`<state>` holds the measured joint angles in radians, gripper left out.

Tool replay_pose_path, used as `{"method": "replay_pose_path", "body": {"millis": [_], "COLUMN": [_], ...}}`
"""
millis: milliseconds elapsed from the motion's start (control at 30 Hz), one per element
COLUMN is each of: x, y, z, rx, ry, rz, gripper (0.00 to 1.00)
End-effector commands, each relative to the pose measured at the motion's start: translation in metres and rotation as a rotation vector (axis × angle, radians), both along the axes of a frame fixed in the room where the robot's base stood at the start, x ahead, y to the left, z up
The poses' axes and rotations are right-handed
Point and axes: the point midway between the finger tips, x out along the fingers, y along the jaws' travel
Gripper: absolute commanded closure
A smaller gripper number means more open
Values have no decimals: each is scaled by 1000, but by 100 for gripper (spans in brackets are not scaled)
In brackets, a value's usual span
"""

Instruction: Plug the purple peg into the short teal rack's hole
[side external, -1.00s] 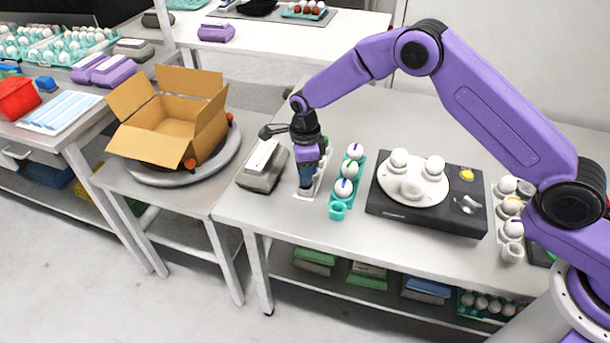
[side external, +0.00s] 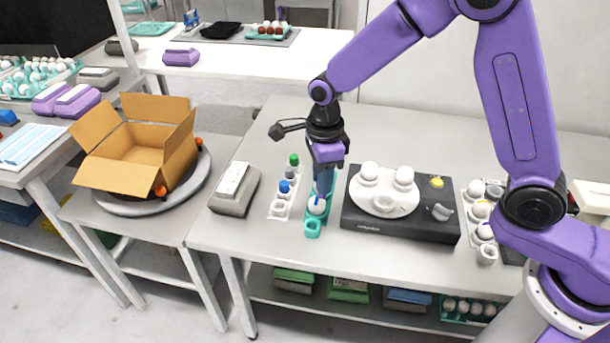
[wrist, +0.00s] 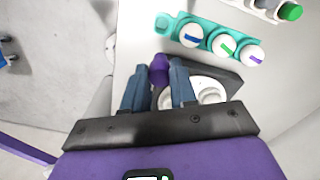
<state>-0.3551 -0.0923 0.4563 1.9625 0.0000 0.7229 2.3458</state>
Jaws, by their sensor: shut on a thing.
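My gripper (wrist: 160,90) is shut on the purple peg (wrist: 159,68), which shows between the fingers in the wrist view. In the side view my gripper (side external: 320,190) is over the short teal rack (side external: 312,231), hiding much of it; the peg cannot be made out there. The wrist view shows the teal rack (wrist: 176,21) ahead of the fingers, with an open hole (wrist: 164,24) at one end. Three white egg-like pieces fill its other places, marked blue (wrist: 191,36), green (wrist: 224,46) and purple (wrist: 252,54).
A white rack (side external: 277,213) left of the teal one holds blue, grey and green pegs, with its near place empty. A black device with a white round plate (side external: 385,200) stands close on the right. A grey box-shaped device (side external: 232,203) is on the left.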

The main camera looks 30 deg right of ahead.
Motion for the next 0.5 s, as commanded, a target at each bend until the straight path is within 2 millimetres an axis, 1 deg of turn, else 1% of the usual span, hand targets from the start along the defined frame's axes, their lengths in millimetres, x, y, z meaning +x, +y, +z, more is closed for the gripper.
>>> {"method": "replay_pose_path", "body": {"millis": [133,267,367,500], "x": [-11,-12,-7,3], "y": [-5,-5,-1,6], "z": [6,1,-12,-36], "rx": [1,-1,-2,-2], "ry": [-1,1,4,5], "rz": [0,0,0,0], "gripper": [100,100,100,100]}}
